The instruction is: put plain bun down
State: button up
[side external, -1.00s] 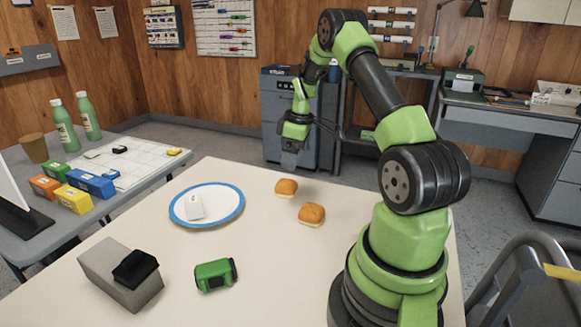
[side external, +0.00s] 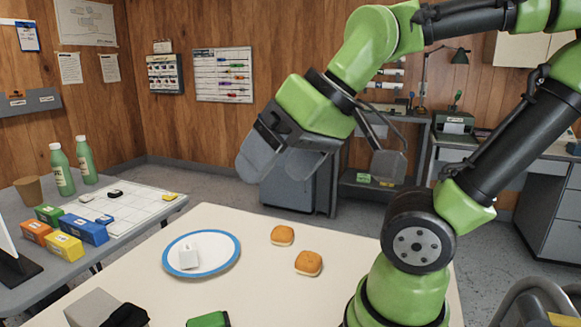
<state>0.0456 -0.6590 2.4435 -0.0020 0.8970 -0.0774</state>
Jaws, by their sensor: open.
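Two small golden-brown buns lie on the cream table, to the right of the plate: a farther bun (side external: 282,235) and a nearer bun (side external: 308,263). I cannot tell which one is the plain bun. A white plate with a blue rim (side external: 227,262) lies to their left, with a small white block (side external: 188,255) on it. My gripper (side external: 272,172) is raised high above the table, close to the camera, its grey fingers pointing down and left. It is open, and no bun shows in it.
A green object (side external: 208,320) and a grey box with a black item (side external: 95,308) sit at the table's front edge, partly cut off. A side table at left holds green bottles (side external: 62,170) and coloured boxes (side external: 85,229). The table around the buns is clear.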

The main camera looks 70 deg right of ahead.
jog(key=shift+o, duration=0.5)
jog(key=shift+s+a+f, duration=0.1)
jog(key=shift+s+a, duration=0.1)
jog(key=shift+s, duration=0.25)
jog(key=shift+s+a+f, duration=0.1)
jog(key=shift+s+a, duration=0.1)
jog(key=shift+s, duration=0.2)
jog(key=shift+w, duration=0.1)
